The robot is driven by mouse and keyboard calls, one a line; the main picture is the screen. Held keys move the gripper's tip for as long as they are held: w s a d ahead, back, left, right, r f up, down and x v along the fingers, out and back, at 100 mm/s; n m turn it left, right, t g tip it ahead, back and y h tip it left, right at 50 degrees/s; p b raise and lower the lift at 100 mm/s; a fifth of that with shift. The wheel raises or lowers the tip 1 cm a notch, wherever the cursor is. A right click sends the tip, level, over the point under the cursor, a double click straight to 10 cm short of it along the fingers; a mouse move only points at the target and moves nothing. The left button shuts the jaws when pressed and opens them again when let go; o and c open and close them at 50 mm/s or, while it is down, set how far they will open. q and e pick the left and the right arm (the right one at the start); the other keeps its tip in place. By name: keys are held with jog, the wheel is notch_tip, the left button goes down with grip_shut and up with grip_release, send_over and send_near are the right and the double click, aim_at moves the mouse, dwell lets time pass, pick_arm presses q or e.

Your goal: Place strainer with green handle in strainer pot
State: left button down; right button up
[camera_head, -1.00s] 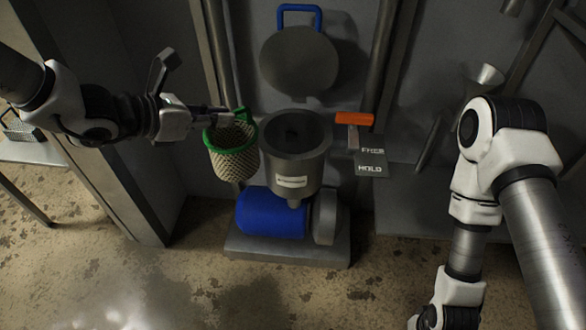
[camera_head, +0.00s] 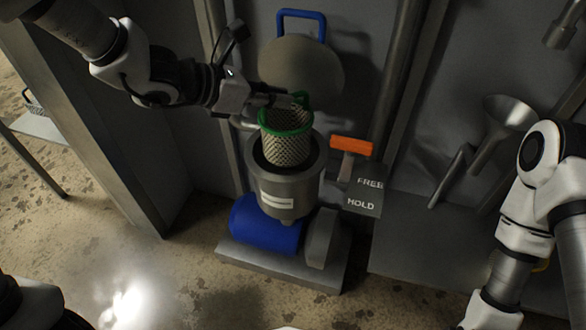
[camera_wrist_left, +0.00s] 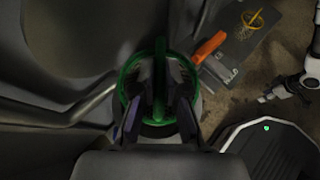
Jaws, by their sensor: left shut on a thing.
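The strainer (camera_head: 287,147) is a mesh basket with a green rim and green handle. My left gripper (camera_head: 288,101) is shut on its handle; the green handle (camera_wrist_left: 160,75) shows between the fingers in the left wrist view. In the head view the basket is upright over the strainer pot (camera_head: 285,190), a grey metal cylinder with a pale label. The basket's lower part appears within the pot's mouth; I cannot tell how deep it sits. The green rim is above the pot's rim.
The round lid with a blue handle (camera_head: 301,20) stands open behind the pot. An orange lever (camera_head: 351,146) and a FREE/HOLD plate (camera_head: 362,190) are on the right. A blue motor (camera_head: 264,226) sits below. A metal funnel (camera_head: 503,125) is at the far right.

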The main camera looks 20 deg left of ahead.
aim_at(279, 155)
pick_arm(q)
notch_tip(279, 155, down, 15)
jog(key=b, duration=0.6)
jog(key=shift+r, duration=0.1)
jog(key=shift+f+b, duration=0.2)
jog(key=shift+b, duration=0.1)
jog(key=c, duration=1.2)
grip_release()
jog(key=shift+r, duration=0.1)
